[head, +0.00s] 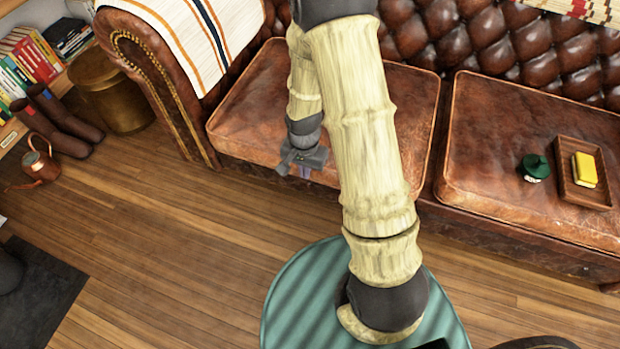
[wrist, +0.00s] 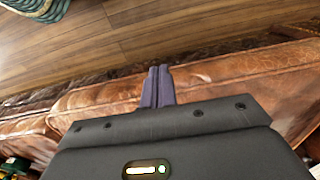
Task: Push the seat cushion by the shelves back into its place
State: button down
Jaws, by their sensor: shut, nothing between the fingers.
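The seat cushion by the shelves (head: 250,105) is brown leather with piped edges, on the left half of the sofa. My arm hides part of its middle and front edge. In the wrist view the cushion (wrist: 225,82) spans the middle and right, and its front edge appears to stick out slightly past the neighbouring cushion. My gripper (head: 304,170) is at the cushion's front edge. Its dark fingers (wrist: 158,72) are together and empty, overlapping that edge in the wrist view. I cannot tell whether they touch the leather.
The wooden floor (head: 180,230) in front is clear.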

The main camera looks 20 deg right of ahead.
jog(key=w+d+f+b, duration=0.2)
jog(key=f+b, duration=0.4)
jog(key=f, duration=0.4)
jog(key=shift+w+d, duration=0.2)
jog(key=shift+w, duration=0.4)
